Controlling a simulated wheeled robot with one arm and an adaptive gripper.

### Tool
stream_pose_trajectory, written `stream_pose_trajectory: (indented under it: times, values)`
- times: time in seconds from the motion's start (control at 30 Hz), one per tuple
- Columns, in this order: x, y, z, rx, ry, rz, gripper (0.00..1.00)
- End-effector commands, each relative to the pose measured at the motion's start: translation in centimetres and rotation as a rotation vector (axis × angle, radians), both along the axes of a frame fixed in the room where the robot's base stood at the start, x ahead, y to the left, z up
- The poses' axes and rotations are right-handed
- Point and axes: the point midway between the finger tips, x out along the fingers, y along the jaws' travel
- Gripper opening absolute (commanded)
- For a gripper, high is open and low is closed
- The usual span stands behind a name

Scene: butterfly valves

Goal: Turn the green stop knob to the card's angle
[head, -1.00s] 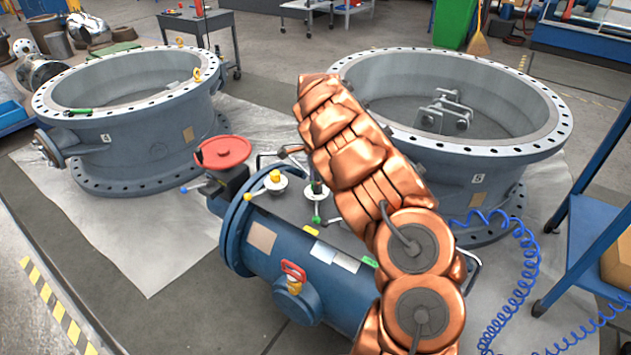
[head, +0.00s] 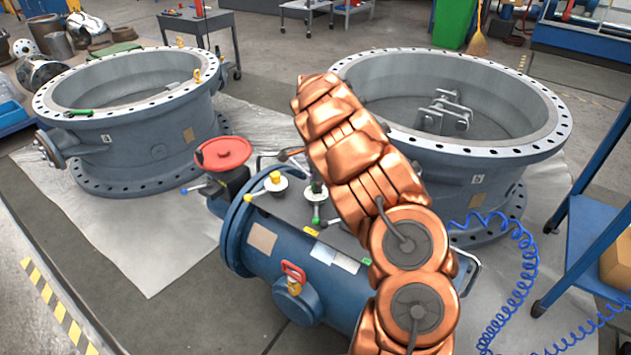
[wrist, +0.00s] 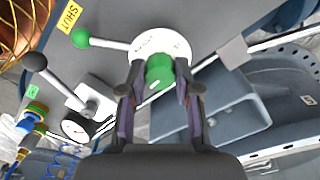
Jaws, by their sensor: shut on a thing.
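In the wrist view, the green knob (wrist: 159,70) sits on a round white dial (wrist: 168,38). My gripper (wrist: 157,88) has a dark finger on each side of the knob and is shut on it. A lever with a green ball (wrist: 80,38) reaches left from the dial. A yellow SHUT tag (wrist: 75,12) is near the ball. In the head view, my copper arm hides my gripper. A white dial (head: 315,192) with a green-ended lever shows left of the arm; I cannot tell if it is the same one. I cannot make out the card's marking.
A black-ball lever (wrist: 36,62) and a gauge (wrist: 75,128) lie left of my gripper. In the head view, the blue valve body (head: 285,240) carries a red handwheel (head: 222,153) and a yellow knob (head: 275,177). Two large grey flanged rings (head: 150,120) stand behind.

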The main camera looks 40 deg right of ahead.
Motion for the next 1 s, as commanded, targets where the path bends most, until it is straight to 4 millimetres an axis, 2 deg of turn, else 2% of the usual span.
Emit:
stream_pose_trajectory:
  times: [0.67, 1.0]
  values:
    - [-0.12, 0.29, 0.01, 0.005, 0.004, 0.332, 0.0]
    - [-0.23, 0.24, -0.07, 0.006, 0.004, 0.634, 0.0]
